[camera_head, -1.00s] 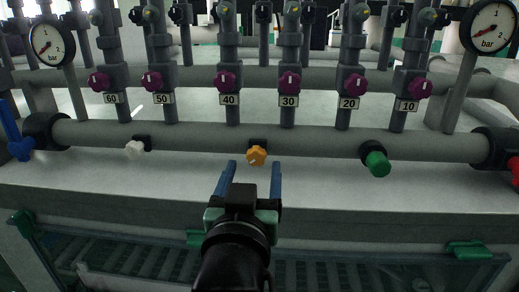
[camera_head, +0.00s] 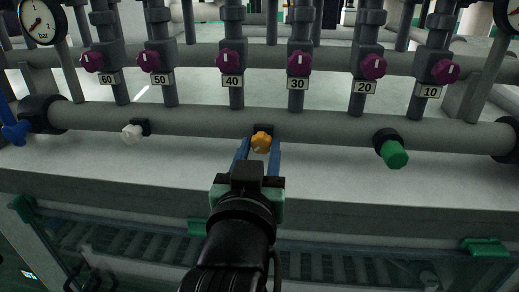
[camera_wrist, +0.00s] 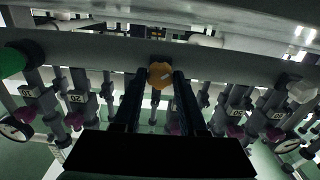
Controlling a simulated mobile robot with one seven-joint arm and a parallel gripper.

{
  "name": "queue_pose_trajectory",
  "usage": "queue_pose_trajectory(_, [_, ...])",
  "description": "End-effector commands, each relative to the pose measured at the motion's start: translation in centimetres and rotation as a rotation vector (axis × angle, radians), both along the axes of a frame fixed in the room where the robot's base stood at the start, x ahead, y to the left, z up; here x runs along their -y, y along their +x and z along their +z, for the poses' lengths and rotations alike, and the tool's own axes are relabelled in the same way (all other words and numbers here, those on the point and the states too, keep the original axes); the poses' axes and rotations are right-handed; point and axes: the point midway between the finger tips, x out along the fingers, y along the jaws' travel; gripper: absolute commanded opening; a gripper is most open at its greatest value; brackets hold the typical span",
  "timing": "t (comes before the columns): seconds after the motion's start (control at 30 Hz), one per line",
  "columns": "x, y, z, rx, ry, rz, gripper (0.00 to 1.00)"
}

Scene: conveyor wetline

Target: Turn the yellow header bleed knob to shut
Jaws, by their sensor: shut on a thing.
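The yellow header bleed knob (camera_head: 262,141) sits on the front of the grey header pipe, near its middle. It has a lobed rim and a pale mark on its face. My gripper (camera_head: 258,158) reaches it from the front, with one blue finger on each side of the knob, and is shut on it. In the wrist view the yellow knob (camera_wrist: 160,76) shows between the tips of the two dark fingers (camera_wrist: 158,88). The exact contact of the fingertips is partly hidden.
On the same header pipe (camera_head: 330,127) are a white knob (camera_head: 132,133) at left and a green knob (camera_head: 392,150) at right. A blue lever (camera_head: 14,130) is at far left. Several purple knobs (camera_head: 229,61) stand above numbered labels. A pale ledge (camera_head: 330,170) runs below.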

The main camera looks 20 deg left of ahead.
Motion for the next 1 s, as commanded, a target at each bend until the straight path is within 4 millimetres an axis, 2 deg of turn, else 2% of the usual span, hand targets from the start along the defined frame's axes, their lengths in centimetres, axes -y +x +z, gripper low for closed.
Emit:
queue_pose_trajectory(0.27, [0.02,0.03,-0.08,-0.008,0.016,-0.001,0.00])
queue_pose_trajectory(0.47, [-0.04,0.02,-0.09,-0.030,0.090,0.000,0.00])
queue_pose_trajectory(1.0, [-0.12,0.01,-0.13,-0.160,0.543,0.001,0.00])
